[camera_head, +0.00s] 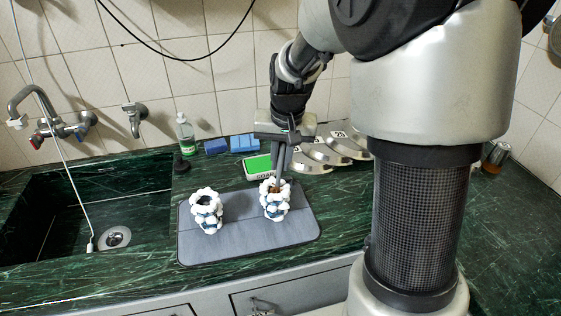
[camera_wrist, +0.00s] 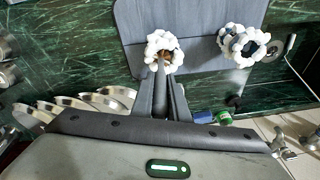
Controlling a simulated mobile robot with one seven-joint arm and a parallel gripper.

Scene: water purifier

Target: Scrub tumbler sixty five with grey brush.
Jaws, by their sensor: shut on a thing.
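My gripper (camera_head: 281,172) points down over the right-hand tumbler (camera_head: 274,208), its fingertips at the mouth. In the wrist view my gripper (camera_wrist: 164,98) is shut on a thin grey handle, taken as the grey brush (camera_wrist: 160,74), which reaches into this tumbler's mouth (camera_wrist: 164,38). Brown shows inside the mouth; the brush head is mostly hidden. The tumbler stands upright, covered with white foam lumps over a blue-and-white body. A second foamy tumbler (camera_head: 207,212) stands upright to its left; it also shows in the wrist view (camera_wrist: 244,44). I cannot read a number on either.
Both tumblers stand on a grey mat (camera_head: 250,240). The sink (camera_head: 105,225) lies left. Behind are a soap bottle (camera_head: 185,134), blue sponges (camera_head: 243,144) and a green-screened device (camera_head: 257,165). Metal holders (camera_head: 335,150) stand right of the gripper. The mat's front is free.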

